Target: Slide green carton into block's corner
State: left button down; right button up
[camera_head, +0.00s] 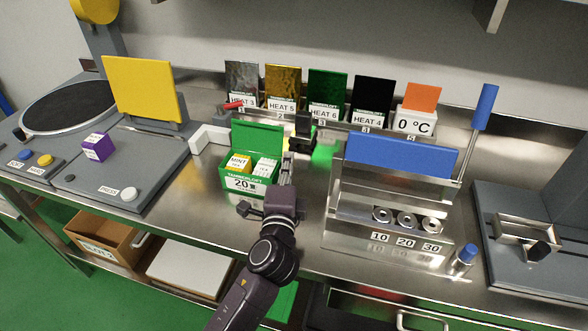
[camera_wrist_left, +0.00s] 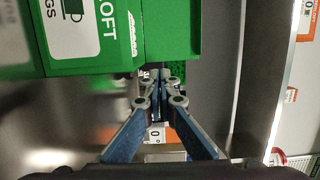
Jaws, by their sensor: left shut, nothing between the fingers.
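The green carton (camera_head: 248,184) stands upright on the steel bench with its lid raised, and yellow and pale packets show inside. The white L-shaped block (camera_head: 206,138) lies to its left and behind. The carton's rear left is close to the block; I cannot tell if they touch. My left gripper (camera_head: 287,163) is shut and empty, at the carton's right side. In the left wrist view the closed fingertips (camera_wrist_left: 161,75) are beside the green carton wall (camera_wrist_left: 172,30); contact is unclear. My right gripper is not in view.
A small black device (camera_head: 302,130) stands behind the gripper, by a green glow. Several coloured cards in labelled holders line the back. A purple box (camera_head: 97,147) sits on the grey machine at left. A steel rack with a blue panel (camera_head: 400,155) stands at right.

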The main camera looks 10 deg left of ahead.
pick_arm(q)
jog(key=shift+w+a, duration=0.35)
jog(key=shift+a, duration=0.15)
jog(key=shift+w+a, duration=0.15)
jog(key=shift+a, duration=0.05)
jog(key=w+a, duration=0.3)
jog(key=a, duration=0.1)
jog(key=w+a+p, duration=0.1)
jog(key=w+a, duration=0.1)
jog(key=a, duration=0.2)
jog(key=w+a, duration=0.3)
jog(key=a, duration=0.1)
jog(key=shift+w+a+f+p, duration=0.1)
jog(key=shift+w+p, duration=0.25)
